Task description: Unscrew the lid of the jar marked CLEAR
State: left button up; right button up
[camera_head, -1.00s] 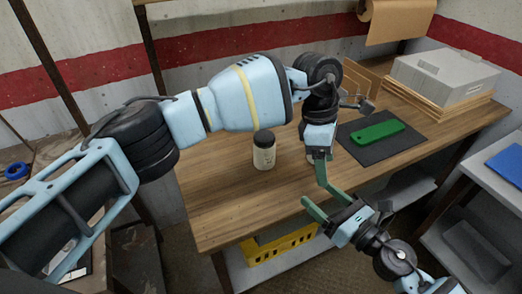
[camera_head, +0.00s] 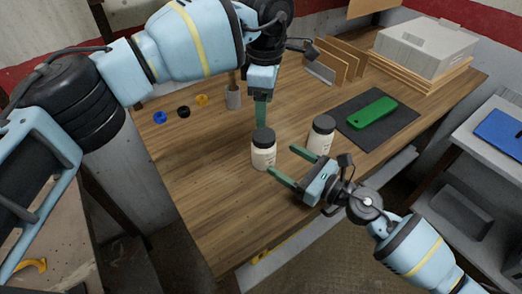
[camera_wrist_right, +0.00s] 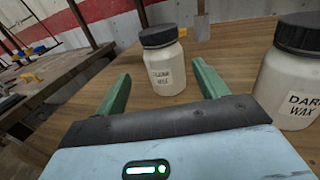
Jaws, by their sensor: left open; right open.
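The jar marked CLEAR (camera_head: 263,158) is cream with a black lid (camera_head: 262,135), upright on the wooden table. In the right wrist view the jar appears between and beyond the open fingers (camera_wrist_right: 160,72), with nothing gripped.
A similar jar marked DARK WAX (camera_head: 320,140) stands right of the CLEAR jar, close to my right gripper; it also shows in the right wrist view (camera_wrist_right: 292,75). A green object (camera_head: 371,111) lies on a dark mat (camera_head: 385,133). The table's left front is clear.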

aim_at(272, 153)
jog(key=shift+x, duration=3.9)
grip_shut()
pick_arm(q)
jog(key=m, duration=0.6)
jog(key=shift+a, duration=0.1)
jog(key=m, duration=1.1)
jog(key=shift+s+a, duration=0.1)
jog(key=m, duration=0.5)
jog(key=shift+m, duration=0.3)
jog(key=shift+f, duration=0.1)
